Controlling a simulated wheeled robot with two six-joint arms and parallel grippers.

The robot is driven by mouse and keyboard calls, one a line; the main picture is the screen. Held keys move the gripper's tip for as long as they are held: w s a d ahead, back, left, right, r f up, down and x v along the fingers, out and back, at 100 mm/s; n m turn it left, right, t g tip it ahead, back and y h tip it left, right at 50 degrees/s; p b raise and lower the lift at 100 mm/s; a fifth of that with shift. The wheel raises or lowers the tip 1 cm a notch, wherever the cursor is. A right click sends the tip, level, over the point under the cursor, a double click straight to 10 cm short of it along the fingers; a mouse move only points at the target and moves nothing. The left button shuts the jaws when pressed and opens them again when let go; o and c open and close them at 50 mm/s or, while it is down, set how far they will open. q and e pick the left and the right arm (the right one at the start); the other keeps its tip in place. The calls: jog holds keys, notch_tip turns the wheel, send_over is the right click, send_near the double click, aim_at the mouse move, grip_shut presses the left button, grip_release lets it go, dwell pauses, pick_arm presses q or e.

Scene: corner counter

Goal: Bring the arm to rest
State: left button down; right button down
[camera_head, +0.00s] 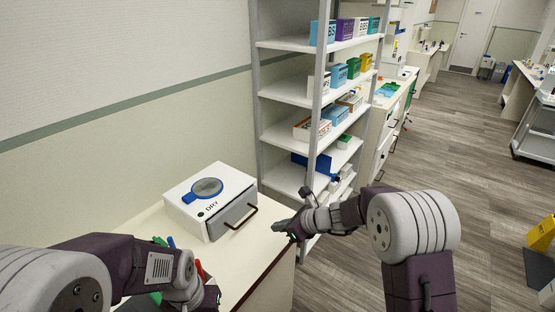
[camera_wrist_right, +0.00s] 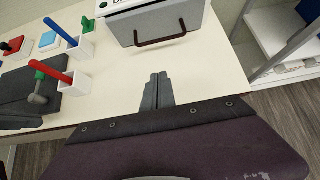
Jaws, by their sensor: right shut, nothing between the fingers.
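My right gripper (camera_head: 283,227) is at the right edge of the cream counter, just right of the white box marked DRY. In the right wrist view its two fingers (camera_wrist_right: 157,88) are together with nothing between them, above bare counter and in front of the box's dark handle (camera_wrist_right: 160,41). My right arm (camera_head: 400,225) reaches in from the right. My left arm (camera_head: 130,268) comes in from the lower left, over the counter's near part. The left fingertips are hidden or too small to make out at the bottom.
The white DRY box (camera_head: 212,200) with a grey front stands on the counter (camera_head: 258,257). Pens stand in small white holders (camera_wrist_right: 74,80) beside a dark block (camera_wrist_right: 30,97). A shelf rack (camera_head: 300,91) with boxes rises behind the right gripper. Open floor (camera_head: 470,175) lies to the right.

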notch_tip(320, 180, up, 4)
jog(key=d, duration=0.1)
jog(key=s+d+f+n+g+h, duration=0.2)
jog(key=s+d+f+n+h, duration=0.2)
jog(key=s+d+n, duration=0.4)
jog(key=s+d+f+n+g+h, duration=0.2)
jog(key=s+d+n, duration=0.6)
jog(key=s+n, duration=0.8)
notch_tip(320, 180, down, 2)
jog(key=shift+s+d+f+n+g+h, duration=0.15)
jog(key=shift+s+d+n+g+h, duration=0.3)
jog(key=shift+h, duration=0.45)
